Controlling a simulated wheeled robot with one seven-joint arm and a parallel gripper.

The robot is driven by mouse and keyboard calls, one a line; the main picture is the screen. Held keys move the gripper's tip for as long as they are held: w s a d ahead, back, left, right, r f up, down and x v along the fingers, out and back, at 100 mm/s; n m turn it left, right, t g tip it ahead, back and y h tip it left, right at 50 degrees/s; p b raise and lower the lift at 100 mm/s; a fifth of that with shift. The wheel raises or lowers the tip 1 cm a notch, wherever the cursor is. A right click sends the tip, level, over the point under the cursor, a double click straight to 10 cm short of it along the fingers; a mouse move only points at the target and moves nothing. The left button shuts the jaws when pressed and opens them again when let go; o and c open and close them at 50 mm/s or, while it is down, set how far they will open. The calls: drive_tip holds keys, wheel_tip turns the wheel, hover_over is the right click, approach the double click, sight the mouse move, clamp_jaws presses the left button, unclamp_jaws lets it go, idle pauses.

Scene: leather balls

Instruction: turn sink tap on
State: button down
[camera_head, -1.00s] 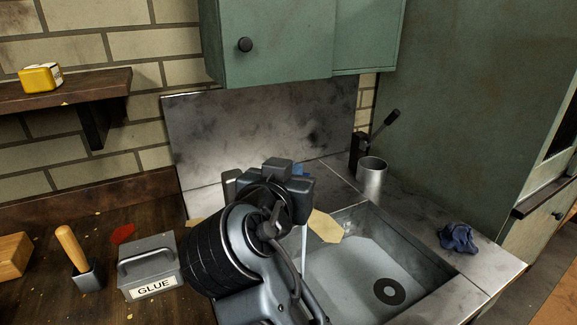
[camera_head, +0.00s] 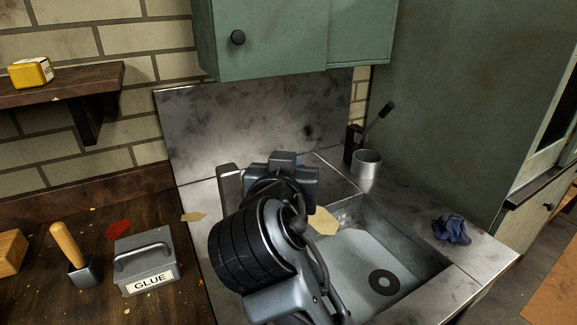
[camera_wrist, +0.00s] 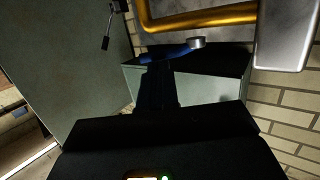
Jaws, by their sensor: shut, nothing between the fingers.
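In the wrist view, the tap shows a brass-coloured pipe (camera_wrist: 205,17) bending across the top. A blue lever (camera_wrist: 168,53) with a round silver end lies below it. My gripper (camera_wrist: 160,72) is dark, shut and empty, with its fingers pointing up at the blue lever. Its tips overlap the lever in the picture, and I cannot tell whether they touch. In the head view, my arm hides most of the tap and the gripper tips. The sink basin (camera_head: 352,252) lies right of my arm, with a dark round drain.
A metal cup (camera_head: 367,165) and a black-levered fixture (camera_head: 360,140) stand behind the basin. A blue cloth (camera_head: 452,229) lies on the right counter. A GLUE box (camera_head: 147,263) and a wooden-handled tool (camera_head: 72,252) stand at left. A green cabinet (camera_head: 290,40) hangs above.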

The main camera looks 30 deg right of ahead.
drive_tip(key=shift+w+d+n+t+y+p, duration=0.5)
drive_tip(key=shift+d+n+y, duration=0.3)
drive_tip(key=shift+y, duration=0.2)
drive_tip(key=shift+w+d+n+t+y+p, duration=0.4)
drive_tip(key=shift+d+n+t+y, duration=0.3)
drive_tip(key=shift+y, duration=0.3)
drive_tip(key=shift+w, duration=0.1)
drive_tip(key=shift+d+r, duration=0.1)
